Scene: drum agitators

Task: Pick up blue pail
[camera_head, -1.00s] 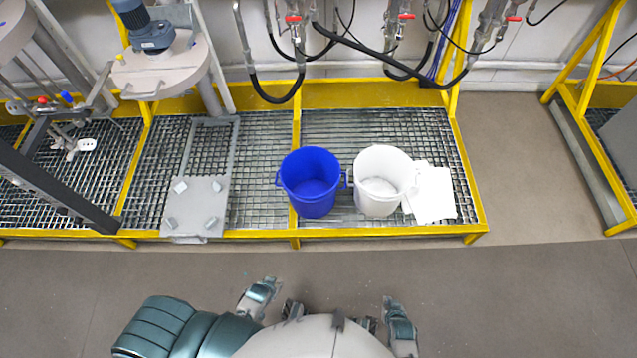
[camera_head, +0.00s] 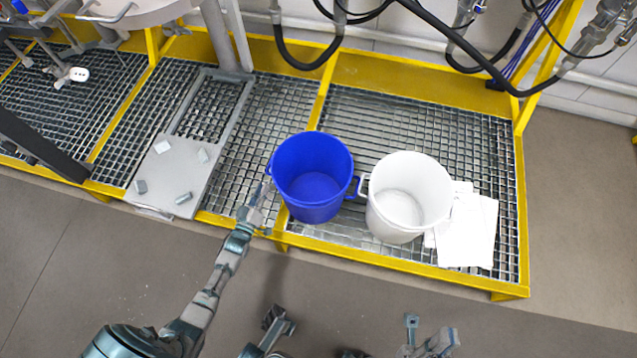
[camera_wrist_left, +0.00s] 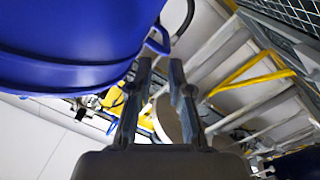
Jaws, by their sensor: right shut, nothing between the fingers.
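The blue pail (camera_head: 312,178) stands upright on the metal grating, with a small handle on each side. It also fills the upper left of the left wrist view (camera_wrist_left: 70,45), where one blue handle (camera_wrist_left: 158,40) shows just beyond the fingertips. My left gripper (camera_head: 260,192) is at the left side of the pail, close to its left handle; I cannot tell whether it touches. Its two fingers stand apart in the left wrist view (camera_wrist_left: 160,72), with nothing between them. My right gripper (camera_head: 430,342) is low at the bottom edge, away from the pail, shut and empty.
A white pail (camera_head: 408,195) stands right of the blue one, its handle close to the blue pail's right handle. White sheets (camera_head: 468,235) lie beside it. A yellow frame (camera_head: 400,266) edges the grating. Black hoses (camera_head: 480,62) hang behind. A grey plate (camera_head: 172,172) lies left.

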